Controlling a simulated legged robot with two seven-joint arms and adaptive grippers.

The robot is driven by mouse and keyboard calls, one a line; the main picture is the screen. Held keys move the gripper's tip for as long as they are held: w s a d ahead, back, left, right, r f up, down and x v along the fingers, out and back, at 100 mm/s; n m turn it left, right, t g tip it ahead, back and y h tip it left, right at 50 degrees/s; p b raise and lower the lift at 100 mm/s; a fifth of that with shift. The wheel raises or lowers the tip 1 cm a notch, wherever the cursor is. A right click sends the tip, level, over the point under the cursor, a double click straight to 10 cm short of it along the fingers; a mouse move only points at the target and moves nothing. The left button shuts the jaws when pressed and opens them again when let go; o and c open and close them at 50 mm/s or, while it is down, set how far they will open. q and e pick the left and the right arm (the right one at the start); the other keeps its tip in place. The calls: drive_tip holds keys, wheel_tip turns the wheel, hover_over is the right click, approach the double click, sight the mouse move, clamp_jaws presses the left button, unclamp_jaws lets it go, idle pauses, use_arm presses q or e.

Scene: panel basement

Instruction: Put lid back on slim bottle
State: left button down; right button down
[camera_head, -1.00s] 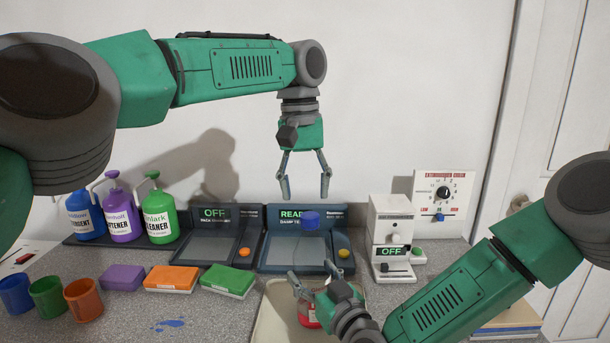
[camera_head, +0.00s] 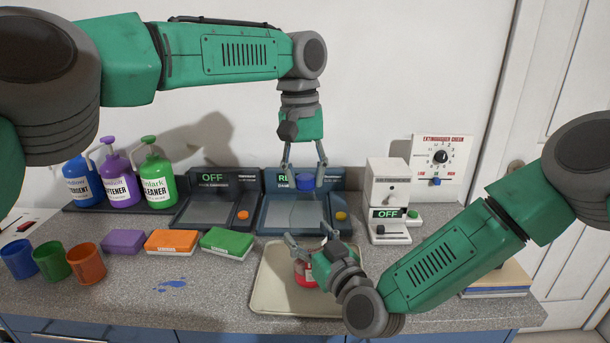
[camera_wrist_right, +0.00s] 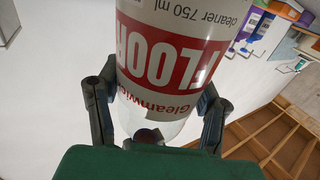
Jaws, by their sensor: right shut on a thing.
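The slim bottle (camera_head: 303,274), with a red and white label, is in my right gripper (camera_head: 307,246) above the tray in the head view. In the right wrist view its clear body and FLOOR label (camera_wrist_right: 165,60) appear upside down, with my finger links on both sides. A blue lid (camera_head: 305,182) shows above the bottle, roughly in line with it. My left gripper (camera_head: 305,184) hangs from above, fingers spread on both sides of the lid, with gaps visible.
A beige tray (camera_head: 268,298) lies under the bottle. Behind are two dark panels, OFF (camera_head: 205,207) and READY (camera_head: 275,215), and a white switch box (camera_head: 388,190). Sponges (camera_head: 228,242), cups (camera_head: 86,263) and pump bottles (camera_head: 158,180) stand at the left.

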use_arm(q)
drive_tip(key=m, duration=0.5)
drive_tip(key=shift+w+a, duration=0.3)
drive_tip(key=m, duration=0.5)
drive_tip(key=shift+w+m, duration=0.1)
drive_tip(key=shift+m, duration=0.2)
drive_tip(key=c, duration=1.1)
unclamp_jaws()
drive_tip(key=shift+d, duration=0.15)
drive_tip(key=shift+d+r, duration=0.1)
drive_tip(key=shift+r, duration=0.25)
drive_tip(key=shift+w+a+r, duration=0.1)
drive_tip(key=shift+w+r, duration=0.05)
drive_tip(key=shift+r, duration=1.55)
drive_tip(key=shift+w+a+r, duration=0.1)
drive_tip(key=shift+r, duration=1.6)
